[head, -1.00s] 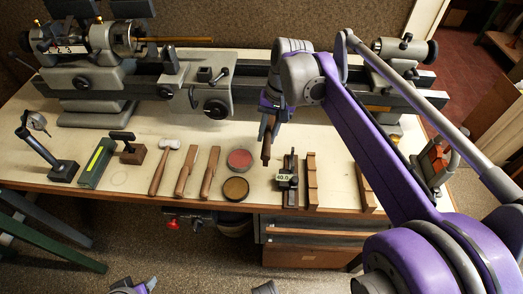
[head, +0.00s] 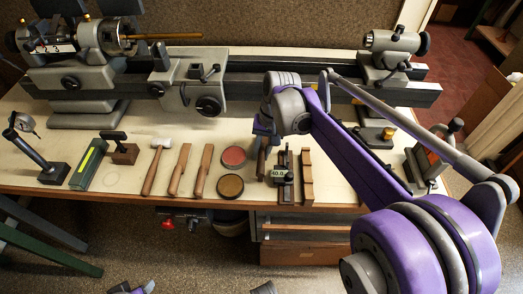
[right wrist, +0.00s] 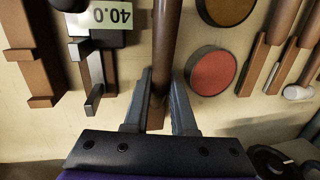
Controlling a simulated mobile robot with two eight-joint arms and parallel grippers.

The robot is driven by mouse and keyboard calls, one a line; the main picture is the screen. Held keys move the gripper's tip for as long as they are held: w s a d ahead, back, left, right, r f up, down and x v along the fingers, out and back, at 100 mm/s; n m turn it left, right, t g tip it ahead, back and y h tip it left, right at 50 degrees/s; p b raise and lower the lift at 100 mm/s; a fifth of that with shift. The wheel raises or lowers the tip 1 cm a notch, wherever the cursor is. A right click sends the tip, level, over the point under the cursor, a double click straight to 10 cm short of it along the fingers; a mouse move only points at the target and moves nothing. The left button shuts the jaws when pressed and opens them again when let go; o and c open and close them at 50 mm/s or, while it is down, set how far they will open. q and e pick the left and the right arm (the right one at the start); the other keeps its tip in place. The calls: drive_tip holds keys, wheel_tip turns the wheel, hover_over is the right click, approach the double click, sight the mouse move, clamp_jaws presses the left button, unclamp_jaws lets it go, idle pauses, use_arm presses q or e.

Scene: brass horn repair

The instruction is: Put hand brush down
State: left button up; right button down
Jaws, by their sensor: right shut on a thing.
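The hand brush (head: 262,158) shows as a brown wooden handle over the bench, between the red round tin (head: 233,156) and the caliper with a 40.0 display (head: 280,173). My right gripper (head: 264,135) is shut on it. In the right wrist view, the handle (right wrist: 164,45) runs up the picture from between the two fingers of my right gripper (right wrist: 161,92). The bristles cannot be made out. The brush is low over the bench top; I cannot tell whether it touches.
A brown tin (head: 230,186), flat wooden-handled tools (head: 202,170) and a mallet (head: 156,165) lie left of the brush. A stepped wooden block (head: 306,178) lies right of the caliper. The lathe (head: 250,75) stands behind. Bare bench shows between the tools and lathe.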

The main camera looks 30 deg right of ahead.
drive_tip(key=c, duration=0.7)
unclamp_jaws()
drive_tip(key=shift+c, duration=0.2)
drive_tip(key=shift+r, duration=0.1)
drive_tip(key=p+v, duration=0.1)
drive_tip(key=v, duration=1.1)
drive_tip(key=shift+p, duration=0.4)
drive_tip(key=s+a+f+n+t+h+p, duration=0.1)
drive_tip(key=s+a+f+n+t+p, duration=0.1)
drive_tip(key=s, duration=0.5)
drive_tip(key=s+a+f+n+t+h+p, duration=0.1)
drive_tip(key=s+a+f+n+t+p, duration=0.2)
drive_tip(key=s+a+f+n+p, duration=0.1)
drive_tip(key=s+a+f+p, duration=0.1)
drive_tip(key=s+a+f, duration=0.1)
drive_tip(key=s+a, duration=0.1)
drive_tip(key=shift+s+n, duration=0.3)
drive_tip(key=shift+s, duration=0.25)
